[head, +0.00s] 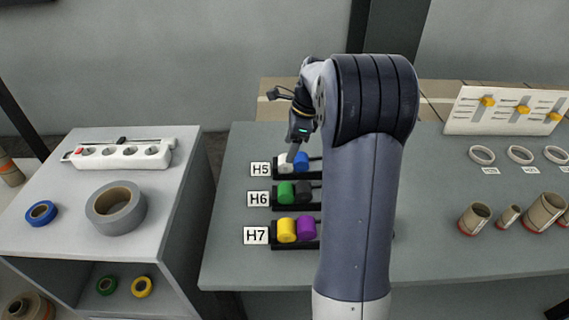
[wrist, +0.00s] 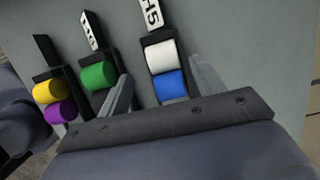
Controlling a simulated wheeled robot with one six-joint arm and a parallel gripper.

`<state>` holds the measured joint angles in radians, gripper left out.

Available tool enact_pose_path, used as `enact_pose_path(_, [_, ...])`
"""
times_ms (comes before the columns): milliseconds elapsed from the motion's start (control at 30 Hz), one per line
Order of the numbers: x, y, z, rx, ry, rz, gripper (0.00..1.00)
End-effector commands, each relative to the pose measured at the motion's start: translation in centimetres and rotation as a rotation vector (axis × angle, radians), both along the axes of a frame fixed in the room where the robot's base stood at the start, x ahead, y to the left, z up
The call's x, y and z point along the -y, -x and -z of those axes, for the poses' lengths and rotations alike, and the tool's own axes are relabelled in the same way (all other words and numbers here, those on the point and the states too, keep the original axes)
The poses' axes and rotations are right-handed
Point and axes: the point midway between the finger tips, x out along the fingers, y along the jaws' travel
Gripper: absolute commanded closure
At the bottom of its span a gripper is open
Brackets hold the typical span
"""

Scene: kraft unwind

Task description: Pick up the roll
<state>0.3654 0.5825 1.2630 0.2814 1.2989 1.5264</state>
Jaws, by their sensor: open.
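My gripper (head: 293,154) is open above the H5 rack at the far end of the row, partly hidden by my arm. In the wrist view its two fingers (wrist: 160,67) stand either side of the H5 rolls, with nothing held. The H5 rack holds a white roll (head: 285,167) and a blue roll (head: 301,161). The white roll (wrist: 161,56) and blue roll (wrist: 170,86) lie between the fingers in the wrist view. The H7 rack holds a yellow roll (head: 287,230) and a purple roll (head: 307,229).
A grey cabinet at left carries a large grey tape roll (head: 116,208), a small blue roll (head: 41,213) and a power strip (head: 122,157). Cardboard cores (head: 474,219), white rings (head: 481,155) and a slider panel (head: 508,111) occupy the bench's right side.

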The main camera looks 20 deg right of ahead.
Motion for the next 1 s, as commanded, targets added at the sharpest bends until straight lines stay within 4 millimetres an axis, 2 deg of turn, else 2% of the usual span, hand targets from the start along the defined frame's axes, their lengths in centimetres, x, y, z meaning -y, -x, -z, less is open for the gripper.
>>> enact_pose_path(167, [-0.2,-0.1,1.4,-0.003,-0.001,-0.001,0.36])
enact_pose_path(433, [-0.7,-0.7,5.1,-0.002,-0.001,-0.001,0.36])
enact_pose_path(733, [-0.9,-0.7,5.6,0.001,0.000,-0.001,0.36])
enact_pose_path(1000, [-0.9,-0.7,5.6,0.001,0.000,-0.001,0.58])
